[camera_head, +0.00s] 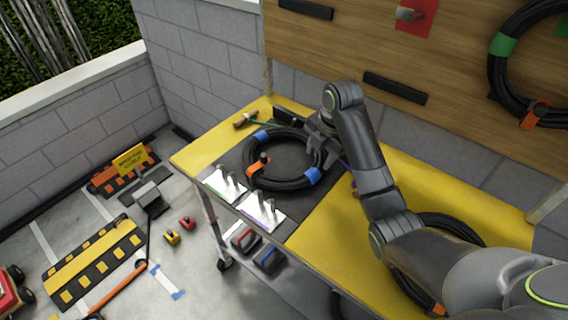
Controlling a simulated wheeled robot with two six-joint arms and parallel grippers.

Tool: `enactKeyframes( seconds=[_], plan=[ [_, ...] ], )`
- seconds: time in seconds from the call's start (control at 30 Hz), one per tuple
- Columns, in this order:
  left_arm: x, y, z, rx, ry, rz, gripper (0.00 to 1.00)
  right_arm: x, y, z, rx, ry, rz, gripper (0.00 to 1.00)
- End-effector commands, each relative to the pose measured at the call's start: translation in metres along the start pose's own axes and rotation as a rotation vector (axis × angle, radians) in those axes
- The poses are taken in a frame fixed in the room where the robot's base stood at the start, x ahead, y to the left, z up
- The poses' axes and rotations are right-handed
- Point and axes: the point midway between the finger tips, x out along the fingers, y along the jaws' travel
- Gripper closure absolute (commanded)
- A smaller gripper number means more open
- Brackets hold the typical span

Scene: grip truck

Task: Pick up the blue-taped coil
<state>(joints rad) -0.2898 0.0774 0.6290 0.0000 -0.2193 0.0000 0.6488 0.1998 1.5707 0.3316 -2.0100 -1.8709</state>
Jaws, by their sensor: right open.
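The blue-taped coil (284,184) is a black cable ring with blue tape and an orange clip. It lies flat on a dark mat on the yellow table (345,227). My right gripper (312,148) is open at the coil's right far side. Its fingers are over or beside the cable; I cannot tell whether they touch it. The gripper hides part of that side of the ring. My left gripper is not in view.
Two white plates with metal pegs (262,210) stand at the mat's near edge. Another black coil (455,225) lies on the table, partly behind my right arm. A green-taped coil (503,80) hangs on the wooden board (455,50). A small brown-handled tool (244,120) lies at the far left.

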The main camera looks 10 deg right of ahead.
Motion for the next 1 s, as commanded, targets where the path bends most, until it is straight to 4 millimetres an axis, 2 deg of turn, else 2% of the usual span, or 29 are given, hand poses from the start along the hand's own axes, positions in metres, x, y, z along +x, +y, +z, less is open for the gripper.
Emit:
enactKeyframes(
  seconds=[0.03, 0.33, 0.53, 0.8, 1.0],
  plan=[
    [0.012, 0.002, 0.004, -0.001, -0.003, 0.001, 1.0, 0.011, -0.001, 0.0, 0.0, 0.0, 0.0, 0.53],
    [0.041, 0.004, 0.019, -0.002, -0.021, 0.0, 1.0, 0.038, 0.0, 0.0, 0.0, -0.001, 0.001, 0.53],
    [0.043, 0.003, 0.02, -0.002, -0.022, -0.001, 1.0, 0.046, 0.001, 0.0, 0.001, 0.0, -0.001, 0.53],
    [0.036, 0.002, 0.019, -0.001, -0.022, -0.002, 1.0, 0.084, 0.003, 0.001, 0.001, 0.001, -0.002, 0.53],
    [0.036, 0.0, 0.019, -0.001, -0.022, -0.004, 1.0, 0.091, 0.003, 0.002, -0.001, -0.001, 0.001, 0.53]
  ],
)
